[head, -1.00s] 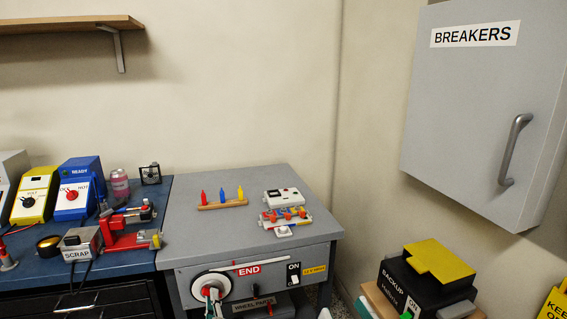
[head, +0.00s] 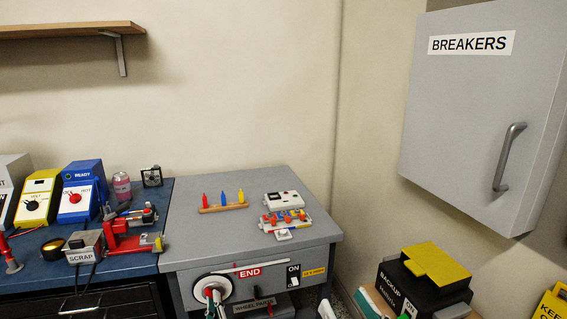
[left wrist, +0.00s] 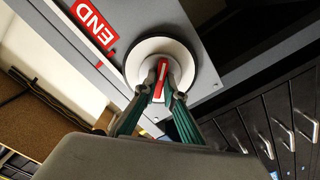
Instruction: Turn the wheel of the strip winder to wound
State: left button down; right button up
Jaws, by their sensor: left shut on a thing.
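The strip winder's white wheel (head: 202,284) with a dark rim is on the front of the grey bench, left of the red END label (head: 249,272). It also shows in the left wrist view (left wrist: 138,70), with a red and white grip bar (left wrist: 161,82) at its middle. My left gripper (head: 213,294) is in front of the wheel. In the left wrist view its fingers (left wrist: 162,88) are shut on the bar from both sides. A pale, greenish shape at the head view's bottom edge (head: 326,310) may be my right gripper; its jaws cannot be made out.
An ON switch (head: 293,275) and a WHEEL PARK label (head: 254,304) are beside the wheel. The grey bench top (head: 185,240) carries a rack of coloured pegs (head: 223,207) and a white device (head: 284,220). The black BACKUP box (head: 420,288) stands at right.

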pick_arm(q)
jog(key=m+p, duration=0.2)
jog(key=m, duration=0.2)
jog(key=shift+f+m, duration=0.1)
jog(key=shift+m, duration=0.2)
dwell(0.3)
jog(key=shift+m+p, duration=1.1)
jog(key=shift+m, duration=1.2)
